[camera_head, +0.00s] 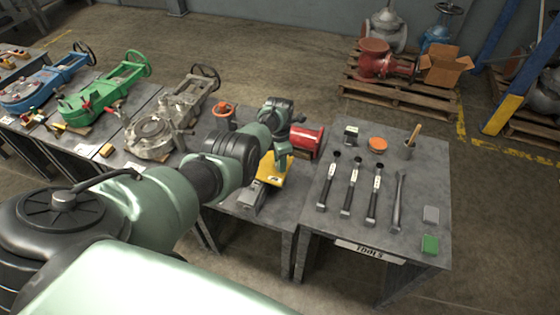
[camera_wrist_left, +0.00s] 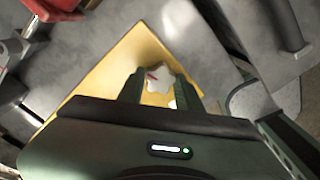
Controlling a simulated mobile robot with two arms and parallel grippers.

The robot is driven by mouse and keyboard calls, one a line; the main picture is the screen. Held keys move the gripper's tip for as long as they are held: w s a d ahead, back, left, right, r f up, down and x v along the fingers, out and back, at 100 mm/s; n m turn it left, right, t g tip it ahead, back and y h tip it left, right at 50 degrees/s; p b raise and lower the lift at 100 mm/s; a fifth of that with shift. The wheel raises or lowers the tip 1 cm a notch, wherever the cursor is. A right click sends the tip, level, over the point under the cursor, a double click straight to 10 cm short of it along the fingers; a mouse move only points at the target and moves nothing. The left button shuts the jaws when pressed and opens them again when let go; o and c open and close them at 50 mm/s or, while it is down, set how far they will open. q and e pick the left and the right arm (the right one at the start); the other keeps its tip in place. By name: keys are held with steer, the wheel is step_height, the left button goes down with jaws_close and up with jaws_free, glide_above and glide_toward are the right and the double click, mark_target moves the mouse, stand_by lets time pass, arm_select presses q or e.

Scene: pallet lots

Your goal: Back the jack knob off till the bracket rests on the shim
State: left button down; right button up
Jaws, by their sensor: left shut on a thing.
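My left gripper (camera_head: 283,158) reaches down over a yellow plate-like bracket (camera_head: 272,174) on the middle table. In the left wrist view its two fingers (camera_wrist_left: 158,88) stand on either side of a pale, lobed jack knob (camera_wrist_left: 157,78) and are shut on it. A small red mark shows on the knob. The yellow bracket (camera_wrist_left: 100,78) spreads out beneath the knob. A grey block (camera_head: 251,197) is at the bracket's near side. I cannot make out the shim or whether the bracket touches it. My right gripper is in neither view.
The tool table (camera_head: 325,218) to the right holds several long-handled tools, an orange disc (camera_head: 378,144) and a green block (camera_head: 430,244). Large valves, one green (camera_head: 100,92), fill the tables at left.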

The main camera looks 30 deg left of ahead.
arm_select(q)
steer(key=shift+w+a+r+n, duration=0.1)
steer(key=shift+r+n, duration=0.05)
steer(key=shift+n, duration=0.95)
steer(key=shift+w+a+r+n, duration=0.1)
steer(key=shift+n, duration=1)
steer(key=c, duration=1.1)
jaws_free()
steer(key=shift+d, duration=0.1)
steer(key=shift+o, duration=0.8)
steer(key=shift+s+f, duration=0.1)
steer(key=shift+s, duration=0.05)
step_height(320, 180, up, 7)
steer(key=p, duration=0.3)
steer(key=shift+f, duration=0.15)
steer(key=shift+r, duration=0.55)
